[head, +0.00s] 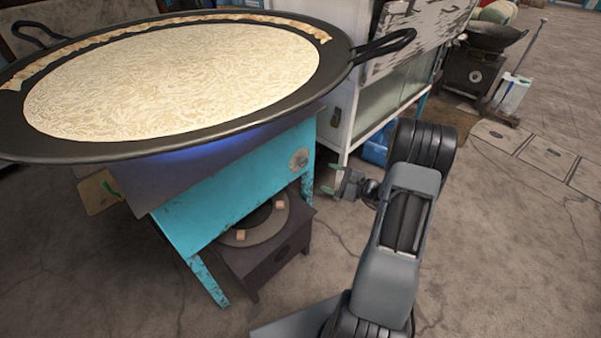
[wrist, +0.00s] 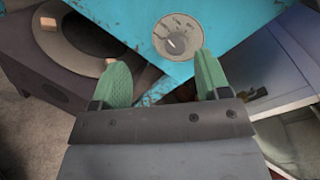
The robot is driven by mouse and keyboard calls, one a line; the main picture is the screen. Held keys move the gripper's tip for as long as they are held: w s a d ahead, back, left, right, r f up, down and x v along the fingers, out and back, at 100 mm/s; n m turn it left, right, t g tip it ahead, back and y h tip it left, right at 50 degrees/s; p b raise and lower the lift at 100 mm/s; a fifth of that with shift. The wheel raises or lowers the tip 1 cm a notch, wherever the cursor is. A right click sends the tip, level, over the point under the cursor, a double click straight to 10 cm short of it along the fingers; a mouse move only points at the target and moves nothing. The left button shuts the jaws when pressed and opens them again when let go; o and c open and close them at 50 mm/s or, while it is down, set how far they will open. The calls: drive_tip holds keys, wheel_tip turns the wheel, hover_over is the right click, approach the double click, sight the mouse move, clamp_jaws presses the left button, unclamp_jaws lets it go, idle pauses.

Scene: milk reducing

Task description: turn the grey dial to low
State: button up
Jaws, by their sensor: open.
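The grey dial (head: 299,159) is on the right side of the turquoise stove stand (head: 228,190), below the large black pan (head: 180,143). My gripper (head: 333,179) is open and empty, just right of the dial in the head view. In the wrist view its two green fingers (wrist: 166,75) point toward the dial, which lies ahead of and between them, apart from the fingertips. Any markings on the dial are too small to read.
Milk with a wrinkled skin (head: 175,75) fills the pan, and a blue flame glow (head: 215,143) shows beneath. A dark low burner (head: 265,235) stands under the stand. A white cabinet (head: 340,105) is close behind my gripper. Open floor (head: 500,250) lies to the right.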

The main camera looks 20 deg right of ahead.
sight(305, 163)
drive_tip(key=w+d+f+m+t+h+b, duration=0.1)
drive_tip(key=w+d+f+m+t+h, duration=0.1)
drive_tip(key=d+f, duration=0.15)
drive_tip(key=x, duration=0.4)
drive_tip(key=b+x, duration=0.1)
drive_tip(key=x, duration=0.3)
drive_tip(key=b+x, duration=0.1)
drive_tip(key=x, duration=0.4)
drive_tip(key=shift+s+a+f, duration=0.1)
drive_tip(key=shift+a, duration=0.2)
drive_tip(key=c, duration=0.9)
